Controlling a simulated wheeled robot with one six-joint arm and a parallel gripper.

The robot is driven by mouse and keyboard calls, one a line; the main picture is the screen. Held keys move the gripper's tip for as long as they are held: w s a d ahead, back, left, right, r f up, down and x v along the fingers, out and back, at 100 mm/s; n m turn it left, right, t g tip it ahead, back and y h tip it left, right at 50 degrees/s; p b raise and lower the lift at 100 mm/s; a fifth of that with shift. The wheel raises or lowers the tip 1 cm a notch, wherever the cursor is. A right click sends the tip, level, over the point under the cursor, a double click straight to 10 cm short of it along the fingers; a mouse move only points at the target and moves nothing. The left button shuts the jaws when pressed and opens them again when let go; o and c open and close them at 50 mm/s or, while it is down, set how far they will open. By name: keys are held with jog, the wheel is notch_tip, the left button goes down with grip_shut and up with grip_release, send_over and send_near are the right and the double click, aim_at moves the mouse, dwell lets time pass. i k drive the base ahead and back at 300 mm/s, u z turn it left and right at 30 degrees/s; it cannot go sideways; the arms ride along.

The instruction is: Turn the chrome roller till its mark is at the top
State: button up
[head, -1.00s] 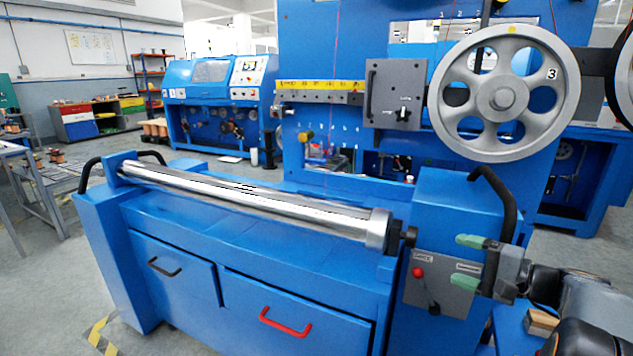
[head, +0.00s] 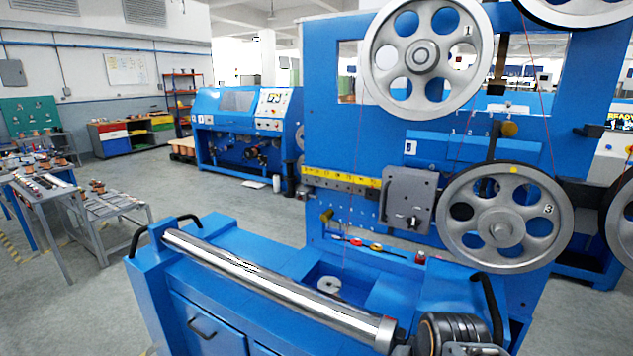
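The chrome roller (head: 270,287) is a long shiny cylinder lying across the top of the blue cabinet (head: 157,295). It slants from the upper left down to a wider collar (head: 384,333) at the lower right. Thin dark streaks run along its upper side; I cannot tell whether any is its mark or a reflection. Dark ribbed and grey parts of my arm stand at the bottom right, just right of the collar, and hide what lies beyond the roller's end. My gripper's fingers do not show.
A black curved handle (head: 489,305) rises from the cabinet's right block, close to my arm. Large grey spoked pulleys, one numbered 3 (head: 503,226), hang on the blue machine behind.

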aim_at(376, 331)
jog(key=u, duration=1.65)
jog(key=k, duration=0.8)
jog(key=z, duration=1.4)
jog(key=i, duration=0.5)
jog(key=z, duration=0.05)
